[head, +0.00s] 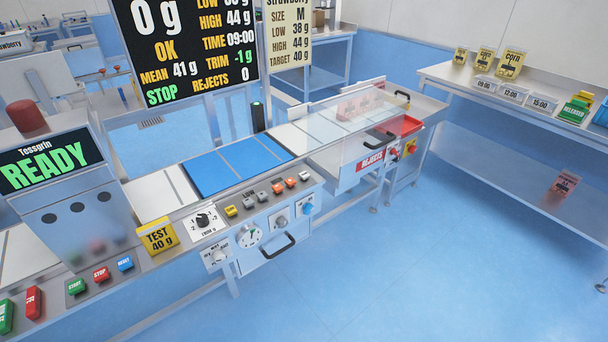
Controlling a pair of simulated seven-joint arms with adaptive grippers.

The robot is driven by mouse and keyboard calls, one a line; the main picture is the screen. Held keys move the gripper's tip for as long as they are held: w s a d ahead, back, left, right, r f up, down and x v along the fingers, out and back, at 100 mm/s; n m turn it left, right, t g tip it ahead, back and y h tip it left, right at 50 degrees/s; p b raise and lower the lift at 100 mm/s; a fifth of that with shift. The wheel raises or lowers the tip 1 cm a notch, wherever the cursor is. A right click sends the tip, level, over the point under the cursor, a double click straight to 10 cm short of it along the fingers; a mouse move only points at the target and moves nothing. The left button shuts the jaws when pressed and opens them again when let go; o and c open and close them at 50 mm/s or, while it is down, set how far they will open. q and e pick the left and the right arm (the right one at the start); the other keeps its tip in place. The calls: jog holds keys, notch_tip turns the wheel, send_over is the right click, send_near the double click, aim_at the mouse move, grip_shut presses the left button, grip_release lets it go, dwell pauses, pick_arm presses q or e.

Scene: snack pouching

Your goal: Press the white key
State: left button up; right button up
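A row of several small keys sits along the upper edge of the sloped control panel (255,222) at the front of the checkweigher. A yellow key (231,211) is at the left end and an orange key (277,189) is near the middle. Neither of my grippers is in view.
Below the keys are dials and a black-handled drawer (278,246). A yellow TEST 40 g block (158,237) stands left of the panel. Green START (76,287), red STOP and blue RESET buttons sit further left. The belt (205,172) runs behind. Right stands a shelf (440,75).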

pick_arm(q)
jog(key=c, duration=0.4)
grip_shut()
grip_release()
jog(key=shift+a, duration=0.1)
